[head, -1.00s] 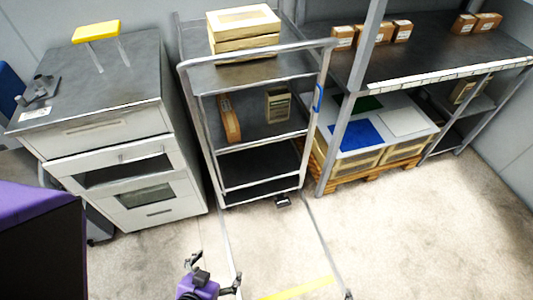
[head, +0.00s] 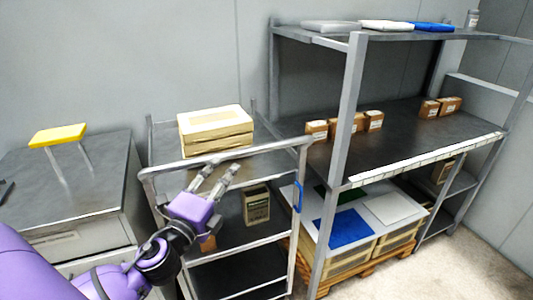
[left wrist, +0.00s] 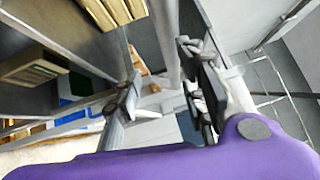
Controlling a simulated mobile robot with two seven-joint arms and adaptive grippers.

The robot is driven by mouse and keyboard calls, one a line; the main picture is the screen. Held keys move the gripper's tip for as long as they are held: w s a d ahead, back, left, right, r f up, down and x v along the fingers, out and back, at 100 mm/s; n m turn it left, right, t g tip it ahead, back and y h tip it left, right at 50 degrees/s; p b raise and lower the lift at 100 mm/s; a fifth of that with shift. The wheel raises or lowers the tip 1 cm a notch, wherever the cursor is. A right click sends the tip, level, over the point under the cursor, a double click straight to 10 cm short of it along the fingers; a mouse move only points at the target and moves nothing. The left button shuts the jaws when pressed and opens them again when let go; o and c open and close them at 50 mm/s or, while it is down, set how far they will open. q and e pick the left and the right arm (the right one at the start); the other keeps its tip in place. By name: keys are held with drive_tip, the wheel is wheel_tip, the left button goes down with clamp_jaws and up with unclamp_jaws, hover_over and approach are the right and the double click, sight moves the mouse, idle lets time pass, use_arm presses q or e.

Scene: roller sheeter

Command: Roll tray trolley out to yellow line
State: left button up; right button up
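The tray trolley (head: 220,157) is a grey metal frame with dark shelves, standing between the cabinet and the rack. Its top handle bar runs across the front. My left gripper (head: 214,173) is at the front of the trolley, its fingers pointing up at the handle bar. In the left wrist view the fingers of this gripper (left wrist: 160,75) are apart, with a grey bar (left wrist: 166,40) showing between them. I cannot see clear contact. The yellow line is out of view now. My right gripper is not in view.
A cream box stack (head: 215,130) sits on the trolley's top, another box (head: 256,206) lower down. A grey cabinet (head: 70,180) with a yellow-topped stand (head: 57,135) is close at left. The shelf rack (head: 350,150) and pallet (head: 335,275) are close at right. Bare floor (head: 440,270) shows at lower right.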

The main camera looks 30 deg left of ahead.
sight(236, 157)
use_arm(q)
drive_tip(key=shift+w+d+r+m, duration=0.1)
drive_tip(key=shift+w+r+m, duration=0.1)
drive_tip(key=shift+r, duration=0.2)
drive_tip(key=shift+w+d+r+m, duration=0.1)
drive_tip(key=shift+w+r+m, duration=0.1)
drive_tip(key=shift+r, duration=0.2)
drive_tip(key=shift+w+r, duration=0.1)
drive_tip(key=shift+w, duration=0.05)
drive_tip(key=w, duration=0.2)
drive_tip(key=w+p, duration=0.1)
drive_tip(key=w, duration=0.4)
drive_tip(key=shift+a+r, duration=0.3)
drive_tip(key=shift+r, duration=0.1)
clamp_jaws()
